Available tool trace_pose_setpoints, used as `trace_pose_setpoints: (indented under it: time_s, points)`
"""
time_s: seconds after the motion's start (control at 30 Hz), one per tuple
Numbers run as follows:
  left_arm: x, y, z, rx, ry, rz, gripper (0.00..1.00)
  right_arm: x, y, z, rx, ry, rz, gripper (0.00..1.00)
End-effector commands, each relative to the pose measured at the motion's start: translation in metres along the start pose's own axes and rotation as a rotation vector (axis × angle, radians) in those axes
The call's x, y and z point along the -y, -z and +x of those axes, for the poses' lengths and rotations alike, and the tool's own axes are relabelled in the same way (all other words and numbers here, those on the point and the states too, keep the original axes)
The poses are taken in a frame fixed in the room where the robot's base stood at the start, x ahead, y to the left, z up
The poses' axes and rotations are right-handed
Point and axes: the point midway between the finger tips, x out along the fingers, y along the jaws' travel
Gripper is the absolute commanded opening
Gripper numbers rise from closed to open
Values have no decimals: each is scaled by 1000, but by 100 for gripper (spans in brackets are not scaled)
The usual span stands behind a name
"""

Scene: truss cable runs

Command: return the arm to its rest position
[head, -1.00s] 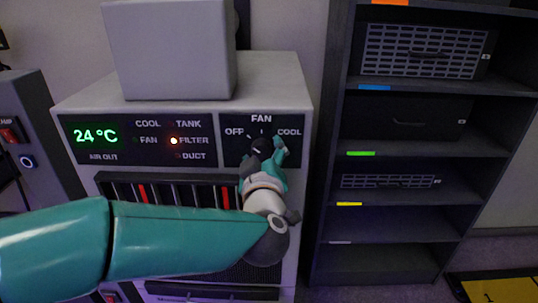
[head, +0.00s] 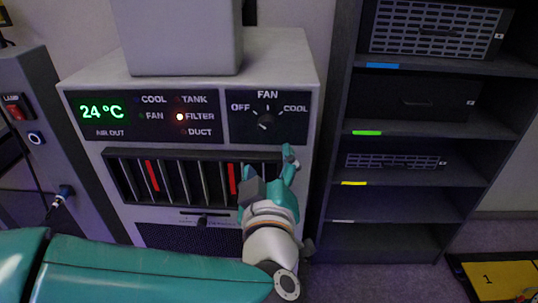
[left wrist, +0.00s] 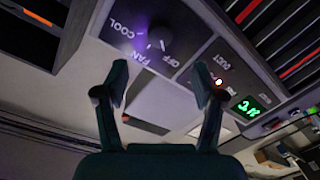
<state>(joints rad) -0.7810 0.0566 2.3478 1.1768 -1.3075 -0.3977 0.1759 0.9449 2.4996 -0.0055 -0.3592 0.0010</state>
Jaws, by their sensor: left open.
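My left gripper (head: 268,178) is open and empty in the head view, in front of the grey cooling unit (head: 275,65) and below its fan knob (head: 265,121). The knob is fully in view, clear of the fingers, on a dark panel marked OFF, FAN and COOL. In the left wrist view the two fingers (left wrist: 160,92) stand apart, with the knob (left wrist: 159,39) beyond them and nothing between them. My left arm comes in along the bottom left of the head view. My right gripper is not in view.
The display panel (head: 140,115) reads 24 °C, with the FILTER light lit. Slots with red strips (head: 190,178) lie just left of the gripper. A dark shelf rack (head: 405,210) stands to the right. A grey cabinet (head: 40,130) with a red switch is at the left.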

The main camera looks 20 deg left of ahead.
Motion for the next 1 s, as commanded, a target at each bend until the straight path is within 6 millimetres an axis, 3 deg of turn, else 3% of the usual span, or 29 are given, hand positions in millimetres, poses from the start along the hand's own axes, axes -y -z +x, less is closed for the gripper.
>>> trace_pose_setpoints:
  time_s: [0.43, 0.57, 0.67, 0.77, 0.87, 1.0]
  points:
    - [0, -1, 0, 1, 0, 3, 69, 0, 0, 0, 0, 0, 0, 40]
    - [-1, -14, 11, 30, -12, 44, 69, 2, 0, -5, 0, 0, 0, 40]
    - [4, -45, 31, 102, -31, 117, 69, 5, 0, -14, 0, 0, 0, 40]
    - [22, -96, 53, 238, -50, 214, 69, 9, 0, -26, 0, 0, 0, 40]
    - [60, -158, 65, 434, -52, 303, 69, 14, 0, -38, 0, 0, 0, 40]
    - [130, -238, 48, 752, -24, 377, 69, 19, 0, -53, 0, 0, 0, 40]
